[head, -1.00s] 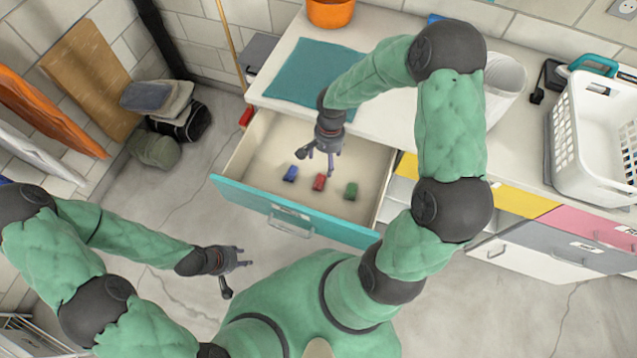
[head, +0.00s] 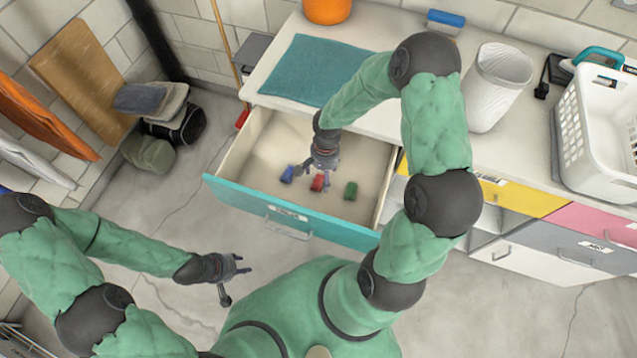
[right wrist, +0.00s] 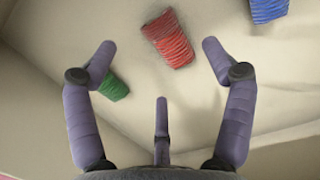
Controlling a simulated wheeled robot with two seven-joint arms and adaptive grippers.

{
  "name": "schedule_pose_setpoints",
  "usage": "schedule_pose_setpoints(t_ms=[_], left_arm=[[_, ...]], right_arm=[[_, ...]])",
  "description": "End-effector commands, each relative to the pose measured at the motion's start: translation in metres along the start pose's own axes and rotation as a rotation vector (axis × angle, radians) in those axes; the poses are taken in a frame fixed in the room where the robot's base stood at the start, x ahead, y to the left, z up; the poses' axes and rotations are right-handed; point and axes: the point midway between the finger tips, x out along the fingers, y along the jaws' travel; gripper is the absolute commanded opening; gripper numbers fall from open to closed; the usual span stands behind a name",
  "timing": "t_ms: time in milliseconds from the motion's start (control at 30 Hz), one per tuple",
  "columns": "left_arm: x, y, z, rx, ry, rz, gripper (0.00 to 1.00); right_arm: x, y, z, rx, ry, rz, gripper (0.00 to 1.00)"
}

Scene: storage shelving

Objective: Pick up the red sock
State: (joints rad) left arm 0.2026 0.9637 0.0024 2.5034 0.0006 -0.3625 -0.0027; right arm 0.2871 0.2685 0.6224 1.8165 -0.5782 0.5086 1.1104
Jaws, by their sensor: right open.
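The red sock (head: 318,183), a small rolled bundle, lies in the open teal-fronted drawer (head: 290,215), between a blue rolled sock (head: 288,174) and a green one (head: 351,191). In the right wrist view the red sock (right wrist: 169,39) lies ahead of the spread fingers, with the green sock (right wrist: 113,87) by the left finger and the blue sock (right wrist: 268,9) at the upper right. My right gripper (head: 320,175) is open and empty, inside the drawer close to the red sock. My left gripper (head: 238,277) is outside the drawer, above the floor, its fingers apart with nothing between them.
The counter (head: 385,118) above holds a teal mat (head: 310,70), an orange pot (head: 327,10), a white bin (head: 497,85) and a white laundry basket (head: 600,140). Colored drawers stand to the right. Floor in front is clear.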

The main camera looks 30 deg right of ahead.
Motion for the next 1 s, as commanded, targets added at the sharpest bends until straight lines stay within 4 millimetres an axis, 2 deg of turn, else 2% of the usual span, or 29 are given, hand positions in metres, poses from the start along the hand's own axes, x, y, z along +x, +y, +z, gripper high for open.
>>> schedule_pose_setpoints(t_ms=[33, 200, 500, 600, 700, 1000], left_arm=[[0.005, -0.002, 0.000, 0.000, 0.000, 0.000, 0.40], [0.015, -0.005, -0.001, 0.000, 0.000, 0.000, 0.40], [0.015, -0.005, -0.001, 0.000, 0.000, 0.000, 0.40], [0.015, -0.005, -0.001, 0.000, 0.000, 0.000, 0.40], [0.015, -0.005, -0.001, 0.000, 0.000, 0.000, 0.40], [0.015, -0.005, -0.001, 0.000, 0.000, 0.000, 0.40]], right_arm=[[0.011, -0.001, 0.001, -0.002, -0.003, 0.001, 0.83], [0.035, -0.002, 0.000, -0.002, -0.003, 0.002, 0.83], [0.039, -0.003, 0.000, -0.001, 0.000, -0.001, 0.83], [0.039, -0.003, 0.000, -0.001, 0.000, 0.000, 0.55], [0.039, -0.003, 0.000, -0.001, 0.000, 0.000, 0.31], [0.039, -0.003, 0.000, -0.001, -0.001, 0.000, 0.31]])
